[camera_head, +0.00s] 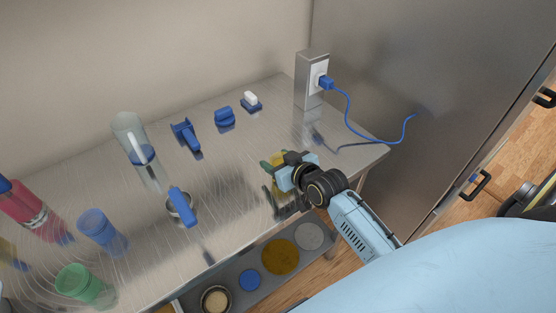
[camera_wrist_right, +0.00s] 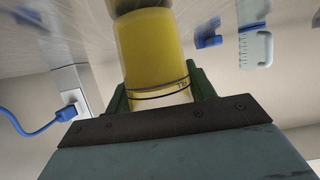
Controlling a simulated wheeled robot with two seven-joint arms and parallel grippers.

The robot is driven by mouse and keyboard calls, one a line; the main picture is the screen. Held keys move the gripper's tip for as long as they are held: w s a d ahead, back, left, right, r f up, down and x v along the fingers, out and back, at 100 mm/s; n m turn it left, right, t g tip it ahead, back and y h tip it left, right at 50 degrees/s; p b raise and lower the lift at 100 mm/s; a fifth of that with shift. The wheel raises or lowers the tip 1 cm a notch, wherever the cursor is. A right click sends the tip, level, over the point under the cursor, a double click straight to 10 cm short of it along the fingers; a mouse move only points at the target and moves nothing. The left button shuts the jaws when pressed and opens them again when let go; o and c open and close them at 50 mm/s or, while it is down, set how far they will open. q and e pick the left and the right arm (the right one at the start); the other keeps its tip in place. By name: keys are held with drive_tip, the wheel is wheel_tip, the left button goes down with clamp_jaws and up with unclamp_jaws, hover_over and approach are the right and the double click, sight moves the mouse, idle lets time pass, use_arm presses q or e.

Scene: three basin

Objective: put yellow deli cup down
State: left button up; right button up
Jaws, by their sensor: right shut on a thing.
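The yellow deli cup (camera_head: 277,159) is near the right end of the shiny metal table (camera_head: 232,178), mostly hidden behind my right gripper (camera_head: 283,174). In the right wrist view the cup (camera_wrist_right: 155,50) fills the middle, with a dark band and small lettering near the gripper. The green fingers of my right gripper (camera_wrist_right: 160,92) are shut on it, one on each side. The cup's far end is at or very close to the tabletop; I cannot tell whether it touches. My left gripper is not in view.
A power outlet box (camera_head: 312,80) with a blue cord (camera_head: 349,112) stands behind the cup. Blue tools (camera_head: 185,137), a clear bottle (camera_head: 131,135), a blue cup (camera_head: 101,231) and a green cup (camera_head: 84,284) are to the left. A lower shelf (camera_head: 265,278) holds round containers. Bare table surrounds the cup.

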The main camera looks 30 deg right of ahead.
drive_tip(key=shift+f, duration=0.2)
drive_tip(key=o, duration=1)
drive_tip(key=shift+r, duration=0.1)
drive_tip(key=shift+r, duration=0.15)
drive_tip(key=v, duration=1.2)
drive_tip(key=shift+p, duration=0.4)
